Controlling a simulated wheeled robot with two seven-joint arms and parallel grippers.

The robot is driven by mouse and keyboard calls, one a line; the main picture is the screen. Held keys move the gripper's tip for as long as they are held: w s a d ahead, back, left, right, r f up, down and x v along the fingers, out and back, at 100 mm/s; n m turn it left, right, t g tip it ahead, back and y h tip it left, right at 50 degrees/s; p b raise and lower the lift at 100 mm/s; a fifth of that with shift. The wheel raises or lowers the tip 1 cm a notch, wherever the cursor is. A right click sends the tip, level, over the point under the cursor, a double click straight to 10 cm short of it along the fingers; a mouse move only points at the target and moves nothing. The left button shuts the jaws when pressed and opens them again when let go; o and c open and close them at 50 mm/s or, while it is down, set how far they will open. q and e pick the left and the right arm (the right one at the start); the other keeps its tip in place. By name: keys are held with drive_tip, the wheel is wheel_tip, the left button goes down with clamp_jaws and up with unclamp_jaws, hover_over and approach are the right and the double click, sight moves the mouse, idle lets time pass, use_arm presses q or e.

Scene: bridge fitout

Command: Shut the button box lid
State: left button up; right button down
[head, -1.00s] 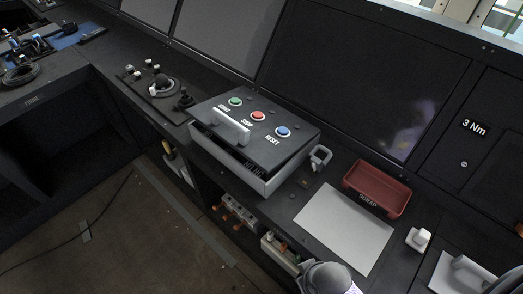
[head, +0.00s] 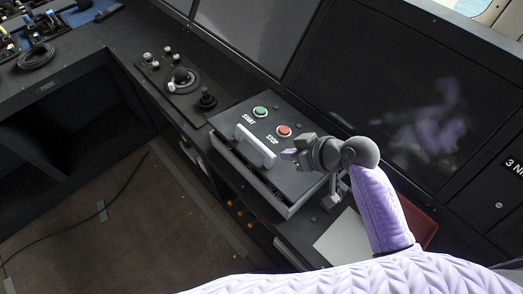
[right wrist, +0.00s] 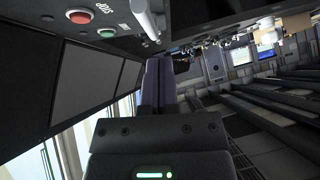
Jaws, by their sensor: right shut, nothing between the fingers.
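The button box lid (head: 250,118) is dark grey, with a green START button (head: 260,111), a red STOP button (head: 283,130) and a white handle (head: 254,146) at its front. A dark gap shows between the lid's front edge and the light grey box wall (head: 277,201), so the lid stands a little open. The RESET button is hidden behind my right gripper (head: 289,154). That gripper is shut and empty, over the lid's right part, near the handle; I cannot tell whether it touches. In the right wrist view its fingers (right wrist: 158,82) are together, below the handle (right wrist: 146,18).
My purple-sleeved right arm covers the lower right. Partly behind it are a white sheet (head: 342,243) and a red tray (head: 421,226). A joystick panel (head: 182,83) stands left of the box, and dark screens (head: 385,85) rise behind.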

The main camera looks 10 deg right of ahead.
sight(255, 166)
drive_tip(key=x, duration=0.3)
drive_tip(key=b+x, duration=0.1)
drive_tip(key=x, duration=0.2)
drive_tip(key=b+x, duration=0.1)
drive_tip(key=x, duration=0.2)
drive_tip(key=shift+s+a+f, duration=0.1)
drive_tip(key=shift+s+f, duration=0.05)
drive_tip(key=shift+s, duration=0.1)
drive_tip(key=f, duration=0.1)
drive_tip(key=f+b, duration=0.1)
drive_tip(key=shift+s+a+f, duration=0.15)
drive_tip(key=shift+s+f, duration=0.1)
drive_tip(key=shift+f, duration=0.55)
use_arm(q)
drive_tip(key=f, duration=0.1)
drive_tip(key=s+f, duration=0.1)
drive_tip(key=f, duration=0.1)
drive_tip(key=shift+s+a+f, duration=0.1)
drive_tip(key=shift+a+f, duration=0.1)
drive_tip(key=shift+f, duration=0.05)
use_arm(e)
drive_tip(key=shift+a, duration=0.1)
